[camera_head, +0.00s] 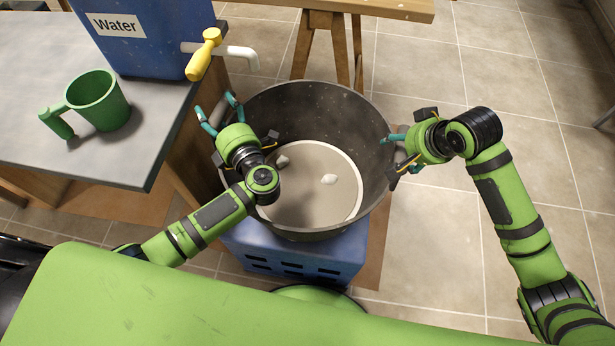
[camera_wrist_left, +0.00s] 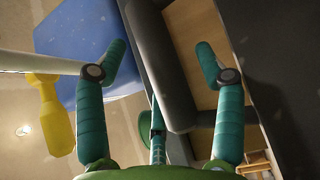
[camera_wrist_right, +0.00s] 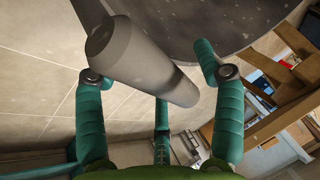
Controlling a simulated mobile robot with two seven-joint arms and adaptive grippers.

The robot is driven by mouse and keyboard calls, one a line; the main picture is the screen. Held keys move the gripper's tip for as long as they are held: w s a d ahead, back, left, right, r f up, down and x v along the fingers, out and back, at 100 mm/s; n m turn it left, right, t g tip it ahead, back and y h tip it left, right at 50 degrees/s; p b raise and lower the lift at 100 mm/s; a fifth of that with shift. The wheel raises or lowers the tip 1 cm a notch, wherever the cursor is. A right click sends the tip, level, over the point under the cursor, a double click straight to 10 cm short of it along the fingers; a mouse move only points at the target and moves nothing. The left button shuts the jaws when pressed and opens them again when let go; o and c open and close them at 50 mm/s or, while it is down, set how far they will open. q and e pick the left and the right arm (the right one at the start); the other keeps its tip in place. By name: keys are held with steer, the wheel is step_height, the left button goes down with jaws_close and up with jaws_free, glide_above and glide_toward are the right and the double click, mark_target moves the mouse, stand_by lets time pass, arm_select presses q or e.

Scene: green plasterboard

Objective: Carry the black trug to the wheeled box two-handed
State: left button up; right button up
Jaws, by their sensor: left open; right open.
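The black trug (camera_head: 372,130) stands upright on a blue slotted crate (camera_head: 290,262). A pale round layer with small white lumps (camera_head: 328,179) lies inside it. My left gripper (camera_head: 218,112) is at its left side, open. In the left wrist view the trug's dark tubular handle (camera_wrist_left: 160,65) lies between its fingers, which stand apart from each other. My right gripper (camera_head: 392,155) is open at the right rim. In the right wrist view the other grey handle (camera_wrist_right: 140,60) lies between its spread fingers. I cannot make out the wheeled box.
A grey-topped table (camera_head: 150,150) at left bears a green mug (camera_head: 98,100) and a blue water container (camera_head: 150,50). The container's white spout (camera_head: 235,55) and yellow tap (camera_head: 204,55) stick out close to the trug. A wooden trestle (camera_head: 330,45) stands behind. Tiled floor (camera_head: 440,220) at right is clear.

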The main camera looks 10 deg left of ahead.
arm_select(q)
jaws_close()
arm_select(e)
jaws_close()
arm_select(q)
steer(key=shift+w+r, duration=0.1)
steer(key=shift+r, duration=0.25)
arm_select(e)
steer(key=shift+w+r, duration=0.15)
steer(key=shift+r, duration=0.15)
arm_select(q)
steer(key=shift+r, duration=0.1)
arm_select(e)
steer(key=shift+r, duration=0.1)
